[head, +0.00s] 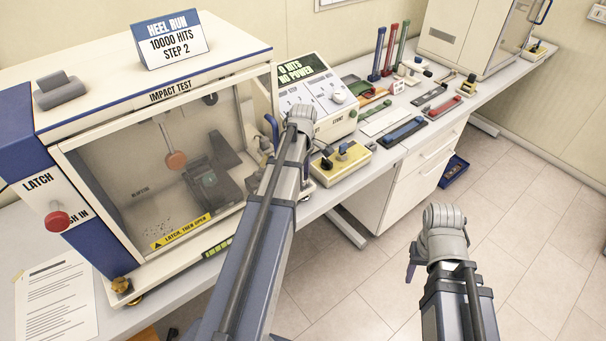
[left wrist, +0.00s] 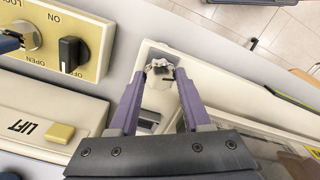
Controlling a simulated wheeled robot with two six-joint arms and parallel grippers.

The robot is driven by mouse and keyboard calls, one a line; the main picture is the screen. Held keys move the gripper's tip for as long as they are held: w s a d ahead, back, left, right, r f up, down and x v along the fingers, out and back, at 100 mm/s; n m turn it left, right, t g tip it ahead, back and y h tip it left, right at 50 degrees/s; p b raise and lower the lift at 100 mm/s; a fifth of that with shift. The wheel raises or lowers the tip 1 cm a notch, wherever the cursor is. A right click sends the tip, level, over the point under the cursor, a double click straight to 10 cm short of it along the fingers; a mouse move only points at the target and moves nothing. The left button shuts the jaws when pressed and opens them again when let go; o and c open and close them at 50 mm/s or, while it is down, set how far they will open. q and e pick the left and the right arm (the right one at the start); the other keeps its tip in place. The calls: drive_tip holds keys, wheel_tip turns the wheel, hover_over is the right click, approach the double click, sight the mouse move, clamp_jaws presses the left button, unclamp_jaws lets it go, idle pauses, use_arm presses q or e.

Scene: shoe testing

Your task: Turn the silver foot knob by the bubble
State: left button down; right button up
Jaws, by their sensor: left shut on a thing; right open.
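The silver foot knob (left wrist: 160,72) is in the left wrist view, at the end corner of the cream impact test machine (head: 160,95). My left gripper (left wrist: 158,77) has its two purple fingers on either side of the knob and is shut on it. In the head view my left arm covers that corner, so the knob and fingertips are hidden. I cannot make out the bubble clearly in either view. My right gripper (head: 414,266) is open and empty over the floor, its fingers mostly hidden by its own wrist.
A brass foot knob (head: 122,286) is at the machine's front left corner. A yellow switch box (head: 340,161) sits just right of my left arm; it also shows in the left wrist view (left wrist: 95,35). A control panel (head: 318,92) and several tools stand farther along the bench.

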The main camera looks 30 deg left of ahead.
sight(304, 177)
use_arm(q)
drive_tip(key=shift+c, duration=1.8)
unclamp_jaws()
drive_tip(key=shift+r, duration=0.15)
wheel_tip(304, 177, up, 8)
drive_tip(key=p, duration=0.8)
drive_tip(key=shift+f, duration=0.2)
drive_tip(key=shift+d+f, duration=0.1)
